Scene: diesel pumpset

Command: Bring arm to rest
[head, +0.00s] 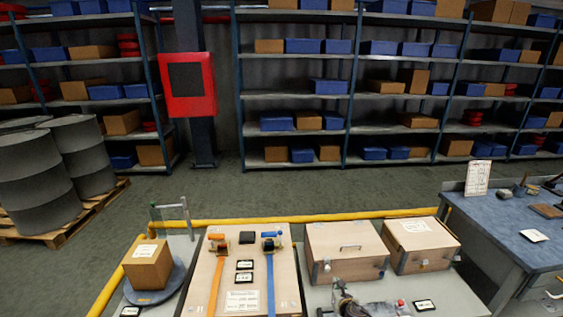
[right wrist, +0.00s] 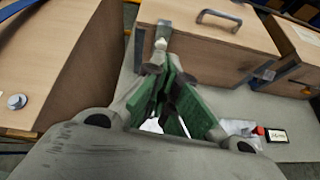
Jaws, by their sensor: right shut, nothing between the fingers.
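My right gripper (head: 346,300) shows at the bottom edge of the head view, in front of the left wooden box (head: 347,250). In the right wrist view my right gripper (right wrist: 168,85) has its green fingers together with nothing between them. The same box (right wrist: 215,60), with a metal handle on its lid, lies just beyond the fingertips. I cannot tell whether the fingers touch its corner. My left gripper is not in view.
A wooden panel (head: 285,275) with an orange and a blue strap lies left of the gripper. A second wooden box (head: 422,245) stands to the right, then a blue-topped bench (head: 500,222). A carton (head: 148,265) sits on a round plate. Open floor lies behind the yellow rail (head: 255,220).

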